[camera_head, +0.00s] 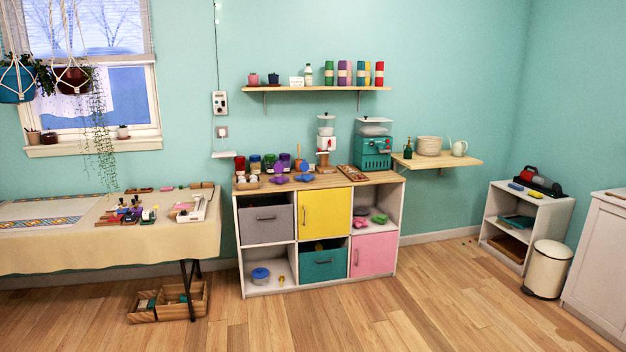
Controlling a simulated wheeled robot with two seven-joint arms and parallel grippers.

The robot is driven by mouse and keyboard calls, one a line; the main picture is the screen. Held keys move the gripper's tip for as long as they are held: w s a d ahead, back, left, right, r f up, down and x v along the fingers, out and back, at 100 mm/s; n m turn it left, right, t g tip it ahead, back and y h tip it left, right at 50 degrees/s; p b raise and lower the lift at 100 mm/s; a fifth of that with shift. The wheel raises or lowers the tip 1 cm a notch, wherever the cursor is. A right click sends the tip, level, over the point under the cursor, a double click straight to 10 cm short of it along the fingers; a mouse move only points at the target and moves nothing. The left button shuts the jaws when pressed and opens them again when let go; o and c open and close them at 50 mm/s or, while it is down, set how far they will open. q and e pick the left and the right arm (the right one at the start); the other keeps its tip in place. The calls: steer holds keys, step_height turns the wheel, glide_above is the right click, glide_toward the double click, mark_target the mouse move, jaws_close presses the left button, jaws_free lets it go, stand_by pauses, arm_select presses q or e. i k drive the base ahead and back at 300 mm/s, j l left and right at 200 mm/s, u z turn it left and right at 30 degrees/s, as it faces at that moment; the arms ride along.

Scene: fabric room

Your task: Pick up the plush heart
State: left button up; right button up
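I cannot make out a plush heart for certain in the head view. Small coloured items that I cannot identify include a pink one (379,218) and a green one (361,222) in the open right compartment of the cube cabinet (270,291). Small purple-blue items (278,176) stand on the cabinet top, and a small pink item (167,188) lies on the cloth-covered table (120,256) at the left. Neither of my grippers is in view.
Wooden crates (143,316) stand on the floor by the table's legs. A cream bin (547,270) and a low white shelf (499,219) stand at the right, beside a white cabinet (598,262). The wooden floor in front of the cube cabinet is clear.

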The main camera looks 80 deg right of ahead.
mark_target(280, 179)
steer(key=z, duration=2.65)
